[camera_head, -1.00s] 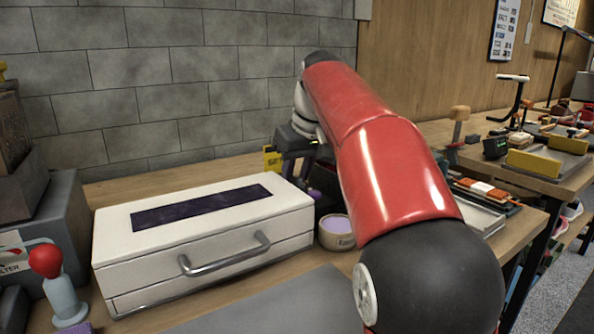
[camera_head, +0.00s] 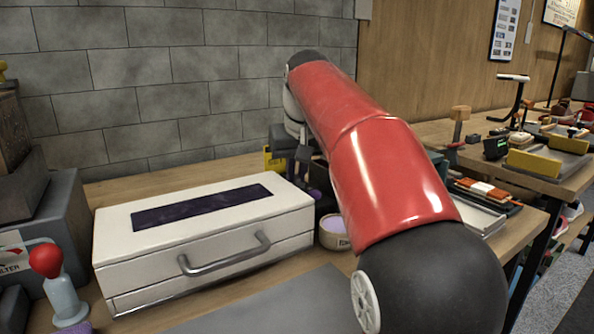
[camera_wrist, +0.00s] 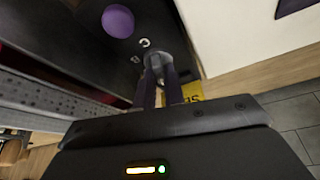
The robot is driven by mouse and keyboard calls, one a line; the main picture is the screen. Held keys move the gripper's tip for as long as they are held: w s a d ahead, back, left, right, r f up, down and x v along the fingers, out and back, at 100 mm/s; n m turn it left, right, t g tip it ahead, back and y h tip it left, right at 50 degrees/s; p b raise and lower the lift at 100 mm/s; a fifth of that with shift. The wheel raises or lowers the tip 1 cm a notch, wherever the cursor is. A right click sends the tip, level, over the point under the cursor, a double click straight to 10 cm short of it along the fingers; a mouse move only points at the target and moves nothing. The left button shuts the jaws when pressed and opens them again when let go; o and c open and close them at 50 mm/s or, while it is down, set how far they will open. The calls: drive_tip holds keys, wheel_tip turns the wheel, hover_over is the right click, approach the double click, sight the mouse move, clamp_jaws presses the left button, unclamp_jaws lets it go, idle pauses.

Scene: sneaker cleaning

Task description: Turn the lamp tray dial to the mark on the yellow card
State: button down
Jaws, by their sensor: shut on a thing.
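The white lamp tray (camera_head: 120,232) with a dark purple window sits on the bench; it also shows in the wrist view (camera_wrist: 235,40). To its right, a black control box (camera_wrist: 75,22) has a purple round button (camera_wrist: 118,20) and a grey dial (camera_wrist: 158,58). My gripper (camera_wrist: 157,76) is shut on the dial, its fingers hiding part of it. In the head view my gripper (camera_head: 297,182) is low behind the tray's right end, and my arm hides most of the box. The yellow card (camera_head: 268,158) stands behind the tray; it shows partly behind the fingers (camera_wrist: 190,91). Its mark is not readable.
A round tub (camera_head: 333,240) with a pale purple top stands right of the tray. The tile wall (camera_head: 150,70) is close behind. A grey mat (camera_head: 290,302) lies clear in front.

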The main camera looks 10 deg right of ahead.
drive_tip(key=m+h, duration=0.1)
drive_tip(key=m, duration=0.2)
drive_tip(key=m+h, duration=0.1)
drive_tip(key=m, duration=0.2)
drive_tip(key=shift+a+m, duration=0.2)
drive_tip(key=shift+m, duration=0.1)
drive_tip(key=m+g+h, duration=0.1)
drive_tip(key=m, duration=0.1)
drive_tip(key=m+g+h, duration=0.1)
drive_tip(key=m, duration=0.2)
drive_tip(key=shift+w, duration=0.15)
drive_tip(key=shift+a+m, duration=0.1)
drive_tip(key=shift+m, duration=0.3)
drive_tip(key=c, duration=1.5)
unclamp_jaws()
